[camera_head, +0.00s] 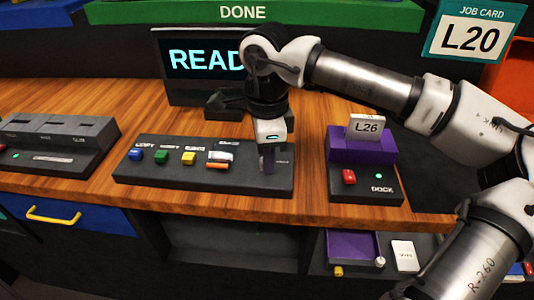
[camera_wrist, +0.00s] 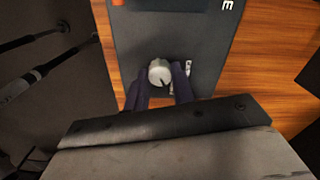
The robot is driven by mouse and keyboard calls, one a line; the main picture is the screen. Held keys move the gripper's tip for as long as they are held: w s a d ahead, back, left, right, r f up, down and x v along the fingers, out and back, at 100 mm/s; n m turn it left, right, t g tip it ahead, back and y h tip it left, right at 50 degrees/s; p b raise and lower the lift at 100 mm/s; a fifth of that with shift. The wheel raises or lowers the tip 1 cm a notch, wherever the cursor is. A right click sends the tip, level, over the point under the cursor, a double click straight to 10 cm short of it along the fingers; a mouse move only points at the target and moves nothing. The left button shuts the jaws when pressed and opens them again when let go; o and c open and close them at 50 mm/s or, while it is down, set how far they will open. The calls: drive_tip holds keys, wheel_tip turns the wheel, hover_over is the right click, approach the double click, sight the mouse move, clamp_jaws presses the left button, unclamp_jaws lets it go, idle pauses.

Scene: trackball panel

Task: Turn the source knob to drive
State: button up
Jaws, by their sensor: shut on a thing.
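The source knob (camera_wrist: 160,73) is a small round light-grey knob with a dark pointer line, on the dark panel (camera_wrist: 165,30) in the wrist view. My gripper (camera_wrist: 159,84) has its two dark fingers on either side of the knob, shut on it. In the head view my gripper (camera_head: 268,165) points down at the right end of the panel (camera_head: 210,184) and hides the knob. Small white labels lie beside the knob in the wrist view, partly covered by a finger and too small to read.
A screen (camera_head: 200,65) stands behind. To the right is a dock (camera_head: 365,185) with a red button and an L26 card (camera_head: 366,127).

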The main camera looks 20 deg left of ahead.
drive_tip(key=o, duration=1)
drive_tip(key=shift+r, duration=0.1)
wheel_tip(320, 180, up, 14)
drive_tip(key=shift+f, duration=0.15)
